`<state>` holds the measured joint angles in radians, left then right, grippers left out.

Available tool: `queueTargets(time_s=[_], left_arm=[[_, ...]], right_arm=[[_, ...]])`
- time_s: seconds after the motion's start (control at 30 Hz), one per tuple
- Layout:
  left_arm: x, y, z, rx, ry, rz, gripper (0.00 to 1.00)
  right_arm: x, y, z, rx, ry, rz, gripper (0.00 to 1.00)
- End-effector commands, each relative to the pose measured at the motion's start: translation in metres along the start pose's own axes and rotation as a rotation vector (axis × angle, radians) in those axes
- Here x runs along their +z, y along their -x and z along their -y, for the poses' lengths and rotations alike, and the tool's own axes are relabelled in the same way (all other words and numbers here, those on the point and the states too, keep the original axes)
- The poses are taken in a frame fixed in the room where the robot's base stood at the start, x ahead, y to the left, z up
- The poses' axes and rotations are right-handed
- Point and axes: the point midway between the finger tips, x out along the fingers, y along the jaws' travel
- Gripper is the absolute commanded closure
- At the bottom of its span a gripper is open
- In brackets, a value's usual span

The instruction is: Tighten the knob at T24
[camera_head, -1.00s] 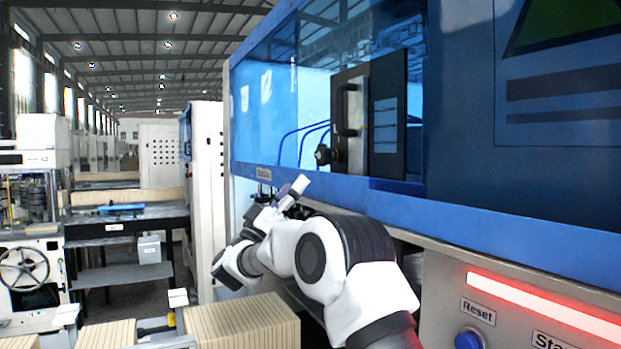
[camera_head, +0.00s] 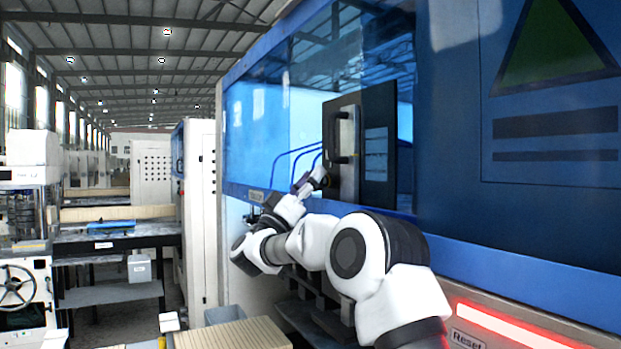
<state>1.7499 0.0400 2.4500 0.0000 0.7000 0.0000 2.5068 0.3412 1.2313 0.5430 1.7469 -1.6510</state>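The dark knob (camera_head: 327,181) is at the lower left of the black panel with a vertical handle (camera_head: 343,140), inside the blue machine's window. It is now mostly hidden behind my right gripper (camera_head: 314,182). The gripper reaches up to it from below left. Its fingers overlap the knob in the picture, and I cannot tell whether they touch it or how far they are open. No readable T24 mark shows. My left gripper is not in view.
The blue machine frame (camera_head: 400,222) runs close above my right arm. Blue hoses (camera_head: 297,155) curve left of the panel. Wooden slatted stacks (camera_head: 235,334) stand at lower left, with a dark workbench (camera_head: 120,243) further back. A red light strip (camera_head: 530,328) is at lower right.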

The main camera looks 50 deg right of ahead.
Motion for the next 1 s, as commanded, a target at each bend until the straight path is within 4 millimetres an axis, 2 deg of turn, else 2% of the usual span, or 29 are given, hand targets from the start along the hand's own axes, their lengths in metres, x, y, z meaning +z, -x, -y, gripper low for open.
queueTargets(time_s=[0.07, 0.47, 0.77, 1.0], left_arm=[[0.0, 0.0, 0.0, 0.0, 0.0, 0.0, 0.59], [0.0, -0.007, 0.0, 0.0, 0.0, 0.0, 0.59], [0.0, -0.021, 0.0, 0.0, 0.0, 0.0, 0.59], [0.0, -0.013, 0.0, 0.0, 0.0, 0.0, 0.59]], right_arm=[[0.0, 0.0, 0.0, 0.0, 0.0, 0.001, 0.84], [0.001, 0.001, 0.0, 0.034, -0.034, 0.001, 0.85], [0.001, 0.001, -0.001, 0.161, -0.159, 0.0, 0.84], [-0.001, -0.002, -0.003, 0.289, -0.286, 0.0, 0.85]])
